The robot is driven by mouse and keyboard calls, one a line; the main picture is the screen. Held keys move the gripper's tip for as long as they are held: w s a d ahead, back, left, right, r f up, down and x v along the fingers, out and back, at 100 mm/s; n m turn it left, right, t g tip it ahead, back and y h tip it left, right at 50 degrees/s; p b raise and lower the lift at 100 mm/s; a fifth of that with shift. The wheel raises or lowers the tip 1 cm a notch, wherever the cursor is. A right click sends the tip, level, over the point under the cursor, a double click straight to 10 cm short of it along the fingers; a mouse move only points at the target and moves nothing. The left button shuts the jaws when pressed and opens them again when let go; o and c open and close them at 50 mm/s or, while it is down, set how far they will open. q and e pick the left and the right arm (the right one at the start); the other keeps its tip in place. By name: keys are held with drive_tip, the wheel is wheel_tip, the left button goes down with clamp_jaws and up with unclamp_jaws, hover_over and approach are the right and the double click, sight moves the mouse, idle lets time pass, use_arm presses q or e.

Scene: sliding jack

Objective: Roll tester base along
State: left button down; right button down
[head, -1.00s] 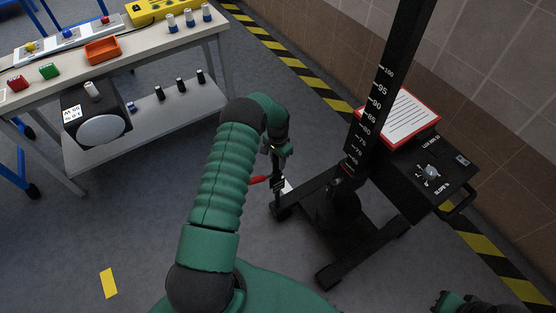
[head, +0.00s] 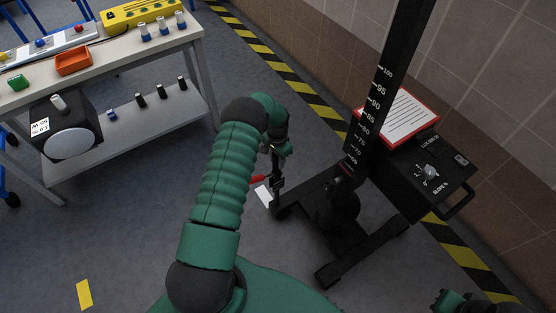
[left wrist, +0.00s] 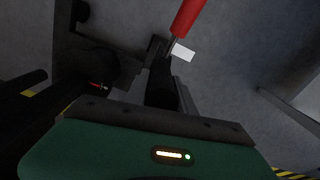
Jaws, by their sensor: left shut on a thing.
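The tester base (head: 340,235) is a black floor frame with legs, carrying a tall black column (head: 385,85) with a white number scale. My left gripper (head: 277,180) points down at the near left end of the frame and is shut on a dark upright part there. In the left wrist view the fingers (left wrist: 160,85) close around this dark part; the exact contact is hard to see. A red lever (head: 258,178) sticks out beside the gripper, also in the left wrist view (left wrist: 187,18). Part of my right arm shows at the lower right edge; its jaws cannot be made out.
A white patch (head: 264,195) lies on the floor just left of the frame end. A black box (head: 425,175) with a knob and a red-edged sheet sits by the column. A tiled wall and striped floor tape (head: 310,95) run behind. A workbench (head: 120,55) stands left.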

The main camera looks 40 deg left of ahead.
use_arm(q)
drive_tip(key=c, duration=1.4)
unclamp_jaws()
drive_tip(key=shift+w+r, duration=0.2)
drive_tip(key=shift+w, duration=0.1)
drive_tip(key=shift+c, duration=0.2)
drive_tip(key=o, duration=0.4)
drive_tip(key=shift+s+f, duration=0.1)
drive_tip(key=shift+f, duration=0.05)
wheel_tip(320, 180, up, 17)
drive_tip(key=p, duration=0.3)
drive_tip(key=shift+f+p, duration=0.15)
drive_tip(key=shift+p, duration=0.2)
